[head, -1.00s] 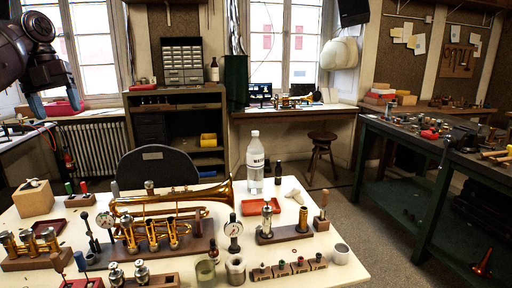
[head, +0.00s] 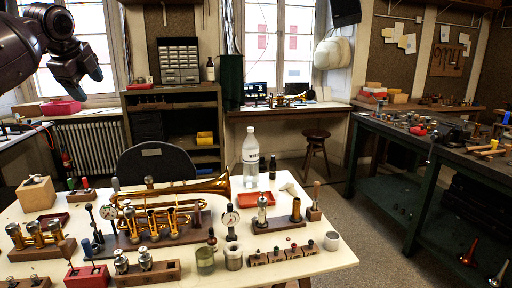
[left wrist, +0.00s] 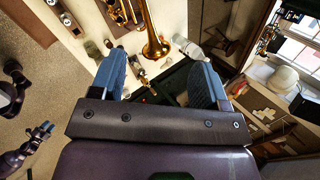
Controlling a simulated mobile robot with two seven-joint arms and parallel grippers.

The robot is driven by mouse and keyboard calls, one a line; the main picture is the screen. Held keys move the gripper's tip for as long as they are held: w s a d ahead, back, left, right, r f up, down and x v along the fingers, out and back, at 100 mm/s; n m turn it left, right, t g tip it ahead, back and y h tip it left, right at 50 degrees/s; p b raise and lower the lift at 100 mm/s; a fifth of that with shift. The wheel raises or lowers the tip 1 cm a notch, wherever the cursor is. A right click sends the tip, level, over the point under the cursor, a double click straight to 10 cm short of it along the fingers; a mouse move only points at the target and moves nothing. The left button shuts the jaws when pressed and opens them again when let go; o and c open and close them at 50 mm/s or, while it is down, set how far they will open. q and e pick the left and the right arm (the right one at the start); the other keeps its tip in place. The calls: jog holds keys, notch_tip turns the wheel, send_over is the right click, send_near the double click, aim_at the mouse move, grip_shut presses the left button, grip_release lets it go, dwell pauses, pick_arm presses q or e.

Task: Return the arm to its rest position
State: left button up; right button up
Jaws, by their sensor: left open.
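My left gripper (head: 88,78) is raised at the upper left of the head view, in front of the left window and well above the table. In the left wrist view its two blue fingers (left wrist: 162,75) stand wide apart with nothing held between them. A dark gripper with blue tips (left wrist: 45,132), which looks like my right one, shows small at the lower left of the wrist view; its opening is too small to judge. My right gripper is outside the head view.
The cream worktable (head: 315,262) holds a brass trumpet (head: 170,192), a water bottle (head: 250,158), gauges and wooden blocks. A black chair (head: 155,165) stands behind it. A green bench (head: 405,150) is at the right. Air around the raised gripper looks clear.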

pick_arm(q)
jog(key=w+d+f+n+t+h, duration=0.1)
jog(key=w+d+f+n+t, duration=0.15)
jog(key=d+f, duration=0.45)
jog(key=w+d+f+n+t+h, duration=0.1)
jog(key=w+d+f+t, duration=0.25)
jog(key=d, duration=0.55)
jog(key=s+d+f+n+h, duration=0.1)
jog(key=s+d+f+h, duration=0.15)
jog(key=f, duration=0.25)
jog(key=s+d+f+n+t+h, duration=0.1)
jog(key=s+d+f, duration=0.25)
jog(key=f, duration=0.25)
jog(key=s+d+f+n+h, duration=0.1)
jog(key=s+d+f, duration=0.15)
jog(key=f, duration=0.25)
jog(key=s+a+f+n+g+y, duration=0.1)
jog(key=s+a+f+n+y, duration=0.1)
jog(key=s+f, duration=0.9)
jog(key=s+a+f+n+g+y, duration=0.1)
jog(key=s+a+f+n, duration=0.3)
jog(key=s+f, duration=0.7)
jog(key=s+a+f+n+g+y, duration=0.1)
jog(key=s+f+n, duration=0.5)
jog(key=s+f, duration=0.6)
jog(key=s+a+y, duration=0.1)
jog(key=s+a, duration=0.1)
jog(key=s, duration=0.7)
jog(key=shift+y+p, duration=0.35)
jog(key=shift+p, duration=0.05)
